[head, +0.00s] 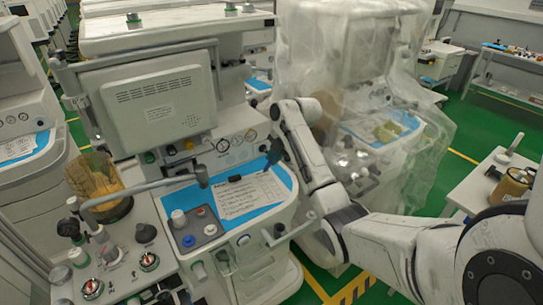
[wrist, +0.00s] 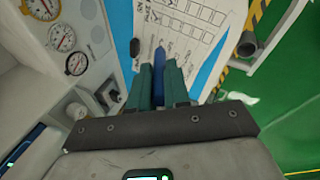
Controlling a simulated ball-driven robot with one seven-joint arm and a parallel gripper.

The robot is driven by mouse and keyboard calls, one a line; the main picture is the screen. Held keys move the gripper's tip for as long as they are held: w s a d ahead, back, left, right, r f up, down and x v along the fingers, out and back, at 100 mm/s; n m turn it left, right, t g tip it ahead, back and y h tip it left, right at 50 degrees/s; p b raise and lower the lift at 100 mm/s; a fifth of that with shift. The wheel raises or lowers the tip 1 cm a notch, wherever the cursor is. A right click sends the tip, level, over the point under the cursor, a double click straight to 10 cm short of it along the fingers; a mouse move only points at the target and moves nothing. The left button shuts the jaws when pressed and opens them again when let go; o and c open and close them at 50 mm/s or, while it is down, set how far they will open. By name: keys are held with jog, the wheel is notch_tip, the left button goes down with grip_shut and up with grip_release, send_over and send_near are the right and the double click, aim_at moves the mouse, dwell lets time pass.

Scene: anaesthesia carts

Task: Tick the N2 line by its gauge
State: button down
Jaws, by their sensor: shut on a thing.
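The checklist sheet (head: 250,195) lies on a blue surface on the cart's worktop, with a dark clip-like piece (head: 234,178) at its top edge. In the wrist view the sheet (wrist: 186,25) shows rows of boxes, and its print is too small to read. Round gauges (head: 223,145) sit on the cart panel behind it. In the wrist view they are at the left, one with a yellow rim (wrist: 77,63). Which one is N2 I cannot tell. My gripper (head: 277,150) is shut on a blue pen (wrist: 159,60), above the sheet's right side. Whether the tip touches paper is unclear.
A plastic-draped cart (head: 350,80) stands right of the arm. A jar with an amber sleeve (head: 95,178) and a metal arm (head: 140,187) are at the left. A side table (head: 480,185) holds a brown can (head: 512,185). Green floor shows between the carts.

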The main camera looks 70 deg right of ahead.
jog(key=shift+f+b, duration=2.25)
jog(key=shift+f, duration=0.9)
jog(key=shift+f+b, duration=0.35)
jog(key=shift+f, duration=0.2)
jog(key=shift+s+d, duration=0.25)
jog(key=shift+d, duration=0.05)
dwell(0.4)
jog(key=shift+r+p, duration=2.85)
jog(key=shift+r, duration=0.7)
jog(key=shift+f, duration=0.1)
